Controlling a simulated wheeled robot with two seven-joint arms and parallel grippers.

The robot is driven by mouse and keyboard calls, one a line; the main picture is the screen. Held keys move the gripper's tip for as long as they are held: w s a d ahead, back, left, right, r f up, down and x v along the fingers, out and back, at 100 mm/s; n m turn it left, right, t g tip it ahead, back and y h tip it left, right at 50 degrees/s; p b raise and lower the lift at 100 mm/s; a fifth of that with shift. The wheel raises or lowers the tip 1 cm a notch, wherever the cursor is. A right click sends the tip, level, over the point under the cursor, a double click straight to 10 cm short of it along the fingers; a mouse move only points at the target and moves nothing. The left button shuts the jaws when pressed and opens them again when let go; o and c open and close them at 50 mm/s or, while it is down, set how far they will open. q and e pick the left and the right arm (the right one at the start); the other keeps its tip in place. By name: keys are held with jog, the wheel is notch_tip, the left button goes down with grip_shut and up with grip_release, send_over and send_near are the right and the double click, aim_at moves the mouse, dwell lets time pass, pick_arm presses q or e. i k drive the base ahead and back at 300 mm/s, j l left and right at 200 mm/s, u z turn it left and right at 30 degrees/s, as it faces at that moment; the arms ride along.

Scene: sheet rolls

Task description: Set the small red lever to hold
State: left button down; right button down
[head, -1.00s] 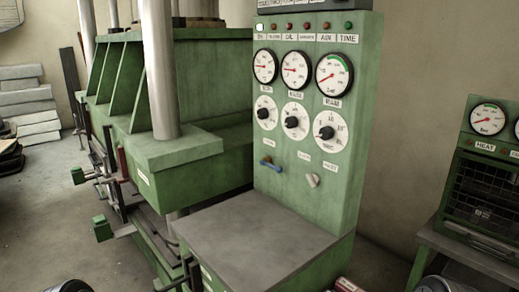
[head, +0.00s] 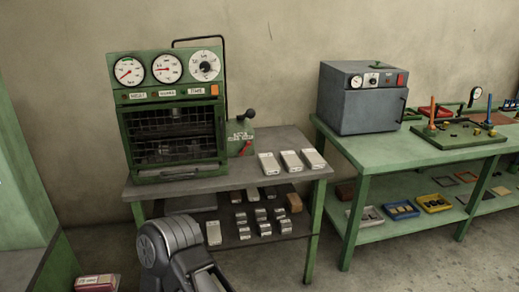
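A small green box (head: 239,136) stands on the grey bench, right of a green oven. A small red lever (head: 244,148) shows low on the front of this box, slanting. The box has a label too small to read fully, so I cannot tell the lever's setting. A dark lever with a round knob (head: 249,114) sticks up from the top of the box. A grey and black link of my own arm rises at the bottom of the head view, in front of the bench. Neither gripper shows in the head view.
The green oven (head: 173,142) has gauges above a barred window. Three pale blocks (head: 291,160) lie on the grey bench top (head: 240,174), with several metal blocks on the shelf below. A green table (head: 400,150) carrying a grey oven (head: 361,98) stands right. Floor shows between the benches.

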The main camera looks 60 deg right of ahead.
aim_at(249, 144)
jog(key=z, duration=1.9)
jog(key=i+l+z, duration=0.1)
jog(key=i+l, duration=0.35)
jog(key=l, duration=0.25)
jog(key=i+l+z, duration=0.1)
jog(key=i+l, duration=0.4)
jog(key=l, duration=0.15)
jog(key=i+l, duration=0.5)
jog(key=l, duration=0.15)
jog(key=z, duration=0.05)
